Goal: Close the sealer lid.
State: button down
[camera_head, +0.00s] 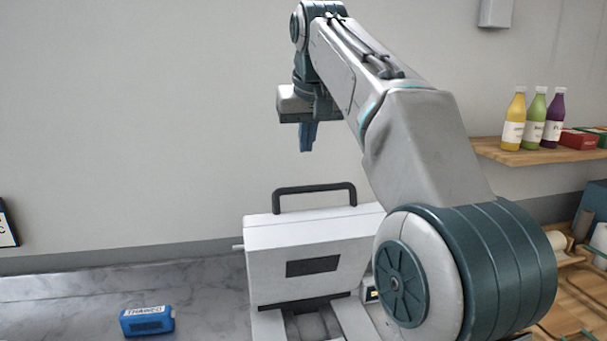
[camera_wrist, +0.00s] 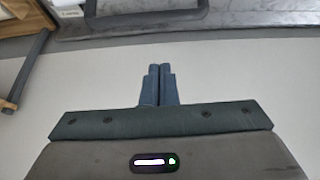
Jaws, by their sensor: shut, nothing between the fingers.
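The sealer is a white box on the counter in the head view. Its lid (camera_head: 307,237) carries a black handle (camera_head: 314,188) on top and a dark rectangular panel in front. A dark gap or strip runs along the lid's lower front edge, above the pale base (camera_head: 268,325); how far the lid is open I cannot tell. My gripper (camera_head: 307,148) is above the handle, apart from it, pointing down. In the wrist view its fingers (camera_wrist: 160,70) are together and empty. A dark bar, probably the handle (camera_wrist: 148,22), shows at the top there. My arm hides the sealer's right side.
A blue labelled pack (camera_head: 147,321) lies on the marble counter (camera_head: 70,300) left of the sealer. The counter between pack and sealer is clear.

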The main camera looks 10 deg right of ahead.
notch_tip(320, 180, down, 8)
jog(key=w, duration=0.1)
jog(key=shift+w+d+b, duration=0.25)
jog(key=shift+d+b, duration=0.1)
jog(key=shift+b, duration=0.1)
dwell(0.4)
jog(key=shift+f, duration=0.1)
dwell(0.3)
